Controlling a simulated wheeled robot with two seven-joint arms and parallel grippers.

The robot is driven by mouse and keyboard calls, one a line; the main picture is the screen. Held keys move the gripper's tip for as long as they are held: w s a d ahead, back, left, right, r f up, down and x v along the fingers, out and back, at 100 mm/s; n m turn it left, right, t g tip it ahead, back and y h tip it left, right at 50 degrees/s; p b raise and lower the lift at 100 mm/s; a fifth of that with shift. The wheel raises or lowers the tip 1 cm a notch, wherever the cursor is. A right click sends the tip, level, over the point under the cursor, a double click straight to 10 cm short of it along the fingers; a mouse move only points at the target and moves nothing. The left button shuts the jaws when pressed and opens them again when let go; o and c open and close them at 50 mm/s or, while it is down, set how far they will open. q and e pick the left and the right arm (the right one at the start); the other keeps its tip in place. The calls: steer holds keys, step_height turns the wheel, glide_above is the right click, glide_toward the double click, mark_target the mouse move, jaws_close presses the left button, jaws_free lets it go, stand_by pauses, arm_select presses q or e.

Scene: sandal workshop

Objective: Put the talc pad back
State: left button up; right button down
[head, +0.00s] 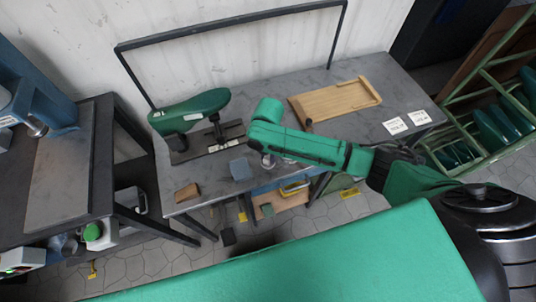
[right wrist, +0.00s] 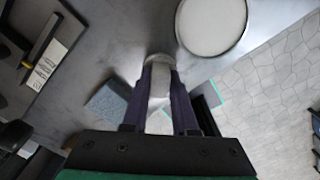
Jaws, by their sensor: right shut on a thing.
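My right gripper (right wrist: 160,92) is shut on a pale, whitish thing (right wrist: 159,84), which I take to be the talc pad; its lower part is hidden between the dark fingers. In the head view, my right gripper (head: 268,160) is low over the front part of the grey table (head: 240,118), partly hidden by my green arm. A round white dish (right wrist: 212,24) with a dark rim lies beyond the fingertips and to the right in the right wrist view, apart from the held thing. My left gripper is not in view.
A blue-grey block (head: 240,169) sits left of the gripper, near the table's front edge. A wooden board (head: 335,101) and white labels (head: 395,126) lie to the right. A brown block (head: 187,192) is at the front left.

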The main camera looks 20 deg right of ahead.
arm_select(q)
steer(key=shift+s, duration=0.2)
arm_select(e)
steer(key=shift+w+f, duration=0.1)
steer(key=c, duration=0.7)
jaws_free()
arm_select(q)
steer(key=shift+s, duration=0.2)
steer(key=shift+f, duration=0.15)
arm_select(e)
step_height(320, 180, up, 12)
steer(key=shift+r, duration=0.1)
